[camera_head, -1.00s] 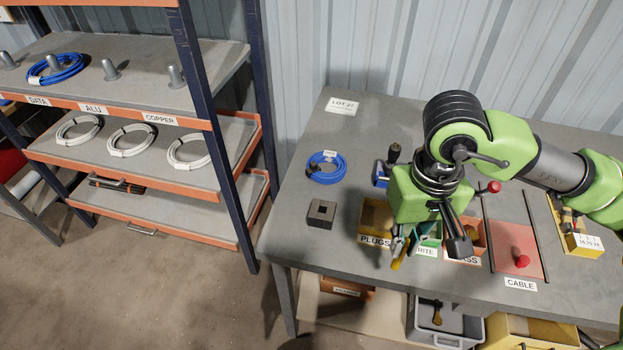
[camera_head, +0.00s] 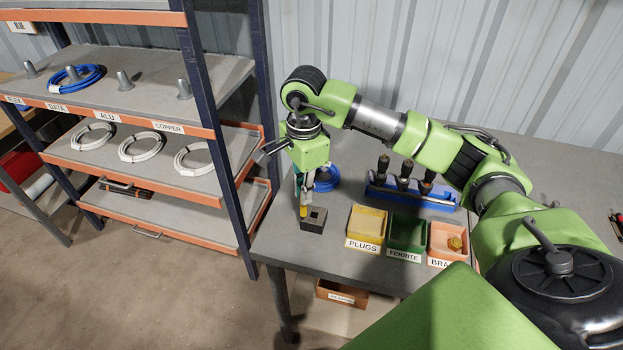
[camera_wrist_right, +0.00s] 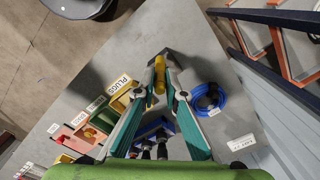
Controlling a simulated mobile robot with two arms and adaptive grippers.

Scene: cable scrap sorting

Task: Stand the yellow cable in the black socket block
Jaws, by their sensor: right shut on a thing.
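The yellow cable (camera_head: 303,211) is a short, thick piece, held roughly upright between the fingertips of my right gripper (camera_head: 304,193). The wrist view shows the cable (camera_wrist_right: 159,72) pinched between the two teal fingers of the gripper (camera_wrist_right: 160,86). The black socket block (camera_head: 314,222) sits on the table near its left edge, with a square hole in its top. The cable's lower end is at the block's left side in the head view; I cannot tell whether it touches. In the wrist view the block (camera_wrist_right: 175,58) is partly hidden behind the cable and fingers. My left gripper is not in view.
A blue cable coil (camera_head: 327,178) lies just behind the gripper. To the right stand the yellow PLUGS bin (camera_head: 366,224), the green FERRITE bin (camera_head: 407,233) and an orange bin (camera_head: 447,243). A blue rack (camera_head: 411,194) with dark-handled tools stands behind them.

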